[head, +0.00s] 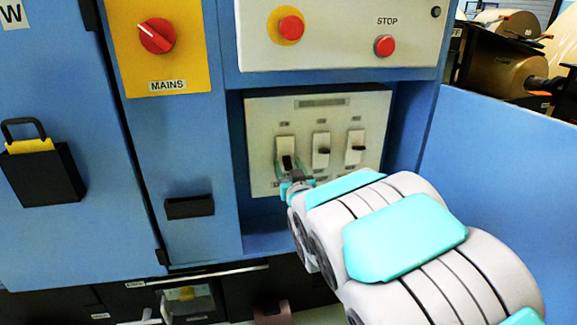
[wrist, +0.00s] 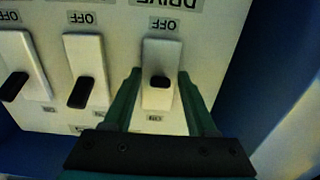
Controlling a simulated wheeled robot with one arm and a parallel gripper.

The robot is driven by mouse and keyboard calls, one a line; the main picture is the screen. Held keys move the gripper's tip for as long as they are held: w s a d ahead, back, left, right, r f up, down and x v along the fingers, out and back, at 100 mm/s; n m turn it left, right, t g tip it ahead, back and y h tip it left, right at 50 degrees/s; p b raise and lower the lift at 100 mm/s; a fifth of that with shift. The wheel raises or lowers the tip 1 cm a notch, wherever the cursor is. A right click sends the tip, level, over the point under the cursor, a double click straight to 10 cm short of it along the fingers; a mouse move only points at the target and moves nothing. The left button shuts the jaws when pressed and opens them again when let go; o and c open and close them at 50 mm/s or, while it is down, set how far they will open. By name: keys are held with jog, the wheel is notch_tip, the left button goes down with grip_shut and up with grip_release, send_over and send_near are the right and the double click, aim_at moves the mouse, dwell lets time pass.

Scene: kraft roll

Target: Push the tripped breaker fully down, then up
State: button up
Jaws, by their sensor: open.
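The breaker panel (head: 318,110) holds three white breakers with black toggles. The left breaker (head: 285,145) in the head view is the one under the label DRIVE in the upside-down wrist view (wrist: 161,57). Its toggle (wrist: 160,82) sits around mid-travel, closer to the OFF end than the other two toggles. My gripper (wrist: 159,76) is open, one finger on each side of this breaker, with the toggle between them and nothing held. In the head view my gripper (head: 288,171) partly covers the breaker's lower part. Contact with the toggle cannot be told.
The middle breaker (head: 321,142) and right breaker (head: 356,140) stand close beside, toggles toward ON. The panel is recessed in a blue cabinet. Above are a red STOP button (head: 384,46) and another red button (head: 291,28). A yellow MAINS switch plate (head: 158,62) is left.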

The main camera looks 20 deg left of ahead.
aim_at(287, 157)
grip_shut()
dwell(0.3)
jog(key=shift+r, duration=0.15)
jog(key=shift+r+g+h, duration=0.3)
jog(key=shift+r+g, duration=0.1)
jog(key=shift+g, duration=0.1)
jog(key=shift+r+g+h+p, duration=0.45)
jog(key=shift+g+h+p, duration=0.1)
jog(key=shift+g, duration=0.15)
jog(key=g, duration=0.1)
jog(key=r+g+h+p, duration=0.1)
jog(key=shift+g+h, duration=0.25)
jog(key=shift+g, duration=0.05)
jog(key=shift+w+a+r+g+h+p, duration=0.1)
jog(key=shift+r+g+h+p, duration=0.1)
jog(key=shift+g+h+p, duration=0.45)
jog(key=shift+w+r+g+h+p, duration=0.15)
jog(key=shift+g+h+p, duration=0.3)
jog(key=shift+g, duration=0.7)
